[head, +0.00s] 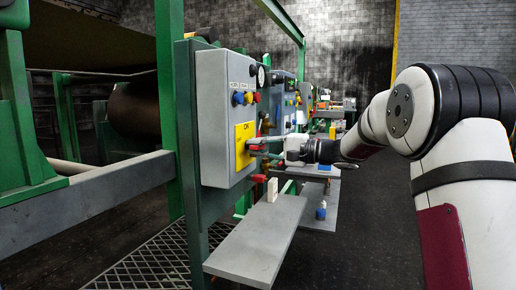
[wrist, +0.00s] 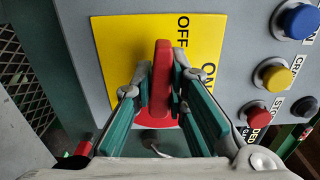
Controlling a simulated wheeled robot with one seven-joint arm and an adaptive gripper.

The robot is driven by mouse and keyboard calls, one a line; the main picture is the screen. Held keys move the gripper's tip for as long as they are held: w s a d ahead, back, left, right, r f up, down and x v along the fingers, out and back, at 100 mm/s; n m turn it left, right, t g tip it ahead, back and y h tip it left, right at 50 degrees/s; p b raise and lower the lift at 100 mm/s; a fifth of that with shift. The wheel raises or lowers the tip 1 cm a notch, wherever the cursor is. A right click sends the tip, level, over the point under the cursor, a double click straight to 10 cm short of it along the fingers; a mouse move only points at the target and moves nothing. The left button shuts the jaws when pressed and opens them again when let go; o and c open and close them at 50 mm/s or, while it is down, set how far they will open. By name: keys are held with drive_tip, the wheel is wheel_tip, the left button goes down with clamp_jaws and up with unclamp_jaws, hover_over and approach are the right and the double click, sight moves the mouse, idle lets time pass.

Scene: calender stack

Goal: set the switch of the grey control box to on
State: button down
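The grey control box (head: 213,110) stands left of centre in the head view, with a yellow plate (head: 243,153) marked ON low on its front. In the wrist view the yellow plate (wrist: 118,45) shows OFF near the upper end of the red switch handle (wrist: 161,80). ON lies further right, partly hidden by a finger. The handle points towards the top of the wrist view. My gripper (head: 260,146) reaches the plate from the right. In the wrist view its fingers (wrist: 161,88) lie close on both sides of the handle and appear shut on it.
Blue (wrist: 298,21), yellow (wrist: 275,76) and red (wrist: 255,113) buttons sit on the box close to the right finger. A grey shelf (head: 257,245) juts out below, with a white block (head: 272,190) on it. A green post (head: 170,70) stands left of the box.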

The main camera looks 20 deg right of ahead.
drive_tip(key=shift+m+p, duration=0.3)
drive_tip(key=shift+p, duration=0.05)
drive_tip(key=m+p, duration=0.2)
drive_tip(key=p, duration=0.1)
drive_tip(key=r+m+p, duration=0.1)
drive_tip(key=m+p, duration=0.2)
drive_tip(key=shift+d, duration=0.15)
drive_tip(key=m+p, duration=0.5)
drive_tip(key=p, duration=0.1)
drive_tip(key=shift+w+d+r+m+p, duration=0.15)
drive_tip(key=shift+w+r+m+p, duration=0.05)
drive_tip(key=shift+m+p, duration=0.2)
drive_tip(key=m+p, duration=0.2)
drive_tip(key=shift+w+d+m, duration=0.1)
drive_tip(key=shift+w+m, duration=0.05)
drive_tip(key=shift+m, duration=0.15)
drive_tip(key=shift+w+d+f+m+p, duration=0.15)
drive_tip(key=shift+m+p, duration=0.45)
drive_tip(key=shift+m, duration=0.35)
drive_tip(key=shift+w+m+p, duration=0.1)
drive_tip(key=shift+m+p, duration=0.5)
drive_tip(key=shift+m, duration=0.35)
drive_tip(key=c, duration=1.5)
unclamp_jaws()
drive_tip(key=shift+c, duration=0.2)
